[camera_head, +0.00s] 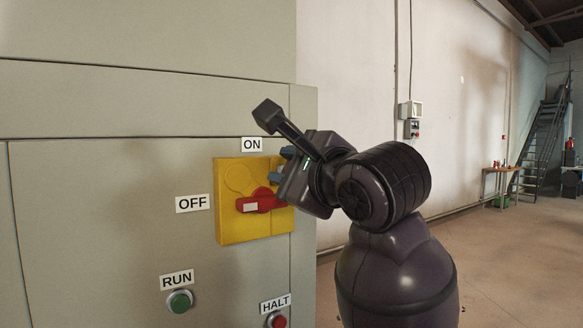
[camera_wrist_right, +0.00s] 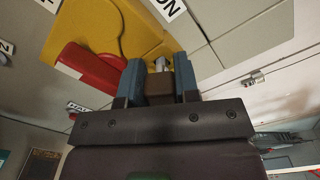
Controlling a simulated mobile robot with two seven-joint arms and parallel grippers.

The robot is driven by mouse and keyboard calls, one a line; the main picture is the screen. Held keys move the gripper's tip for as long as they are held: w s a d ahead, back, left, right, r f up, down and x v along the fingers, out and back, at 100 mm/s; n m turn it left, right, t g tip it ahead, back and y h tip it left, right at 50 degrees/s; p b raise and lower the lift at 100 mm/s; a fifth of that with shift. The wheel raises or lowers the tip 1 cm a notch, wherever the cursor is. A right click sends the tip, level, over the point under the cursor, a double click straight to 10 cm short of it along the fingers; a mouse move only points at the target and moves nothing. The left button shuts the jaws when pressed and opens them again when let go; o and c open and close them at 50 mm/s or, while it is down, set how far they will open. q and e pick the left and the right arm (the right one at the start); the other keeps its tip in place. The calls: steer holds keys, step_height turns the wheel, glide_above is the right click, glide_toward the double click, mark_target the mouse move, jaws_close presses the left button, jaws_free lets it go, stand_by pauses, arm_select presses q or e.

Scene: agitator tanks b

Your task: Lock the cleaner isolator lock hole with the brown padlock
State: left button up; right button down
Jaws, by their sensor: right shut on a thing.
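The yellow isolator plate (camera_head: 228,222) is on the front of the grey cabinet. Its red handle (camera_head: 255,201) points left, toward the OFF label (camera_head: 193,203). My right gripper (camera_head: 281,166), with blue fingers, is at the plate's right edge. In the right wrist view it is shut on the brown padlock (camera_wrist_right: 159,88), whose metal shackle (camera_wrist_right: 161,65) points away from the gripper toward the yellow plate (camera_wrist_right: 95,22). The red handle (camera_wrist_right: 95,68) is left of the fingers there. I cannot tell whether the shackle touches the plate. The lock hole cannot be made out. My left gripper is out of view.
The ON label (camera_head: 252,144) is above the plate. A green RUN button (camera_head: 179,301) and a red HALT button (camera_head: 277,321) are below it. The cabinet's right edge is close behind the gripper. Open floor (camera_head: 505,245) lies to the right.

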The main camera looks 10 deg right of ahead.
steer(key=shift+w+a, duration=0.1)
steer(key=shift+w, duration=0.2)
